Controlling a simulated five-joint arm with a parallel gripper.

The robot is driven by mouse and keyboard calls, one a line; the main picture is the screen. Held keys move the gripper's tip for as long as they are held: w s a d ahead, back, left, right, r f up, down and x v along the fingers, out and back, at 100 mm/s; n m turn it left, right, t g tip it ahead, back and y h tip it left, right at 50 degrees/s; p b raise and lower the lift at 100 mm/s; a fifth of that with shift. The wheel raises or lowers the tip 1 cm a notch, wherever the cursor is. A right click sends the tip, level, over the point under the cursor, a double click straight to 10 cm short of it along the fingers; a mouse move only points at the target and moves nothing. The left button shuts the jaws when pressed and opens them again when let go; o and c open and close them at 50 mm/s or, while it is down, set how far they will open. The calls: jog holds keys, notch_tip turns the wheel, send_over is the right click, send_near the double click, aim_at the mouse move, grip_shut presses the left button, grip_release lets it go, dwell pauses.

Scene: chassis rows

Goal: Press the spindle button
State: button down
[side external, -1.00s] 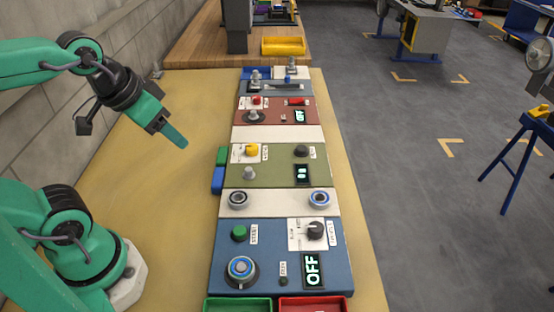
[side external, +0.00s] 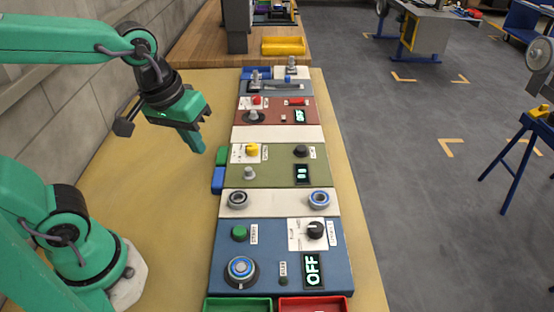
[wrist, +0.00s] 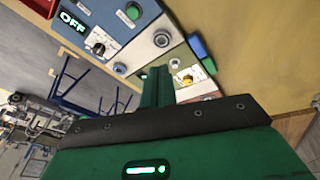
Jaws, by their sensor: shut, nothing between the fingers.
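My gripper (side external: 197,148) is shut and empty, pointing down above the tan table, left of the olive panel. In the wrist view its closed fingers (wrist: 157,84) reach toward the panels. Candidate buttons are a green button (side external: 239,233) on the blue panel (side external: 275,276), a yellow button (side external: 252,149) on the olive panel (side external: 272,173) and a red button (side external: 256,100) on the red panel (side external: 275,115). The labels are too small to tell which is the spindle button. The fingers appear apart from every button. The blue panel's display (side external: 313,271) reads OFF.
Green (side external: 237,304) and red (side external: 314,304) trays sit at the near end. Green and blue blocks (side external: 218,180) border the olive panel. The table's left part is clear.

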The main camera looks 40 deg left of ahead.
aim_at(240, 230)
jog(key=w+d+f+n+g, duration=0.2)
jog(key=d+f+n+g, duration=0.1)
jog(key=d, duration=0.5)
jog(key=shift+f+n+y, duration=0.3)
jog(key=shift+f+n, duration=0.25)
jog(key=shift+n, duration=0.55)
jog(key=shift+f, duration=0.1)
notch_tip(240, 230, down, 14)
jog(key=shift+r, duration=0.1)
dwell(0.4)
